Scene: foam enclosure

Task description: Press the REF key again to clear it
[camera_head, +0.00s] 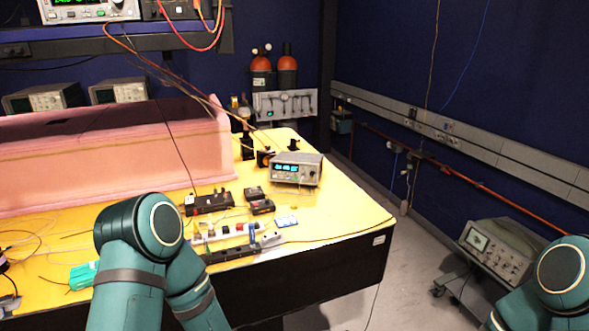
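A grey bench instrument (297,169) with a lit cyan display and small front controls stands on the yellow table's right part. Its keys are too small to read, so I cannot tell which is REF or whether it is lit. My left arm rises at the lower left, bent at the elbow, in front of the table. My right arm shows only at the lower right corner. Neither gripper is in view.
The yellow table (335,213) has bare room right of the instrument. Black boxes (208,203) and a power strip (232,253) lie nearer me. A pink foam enclosure (110,155) stands left. An oscilloscope (495,250) on a cart stands at right.

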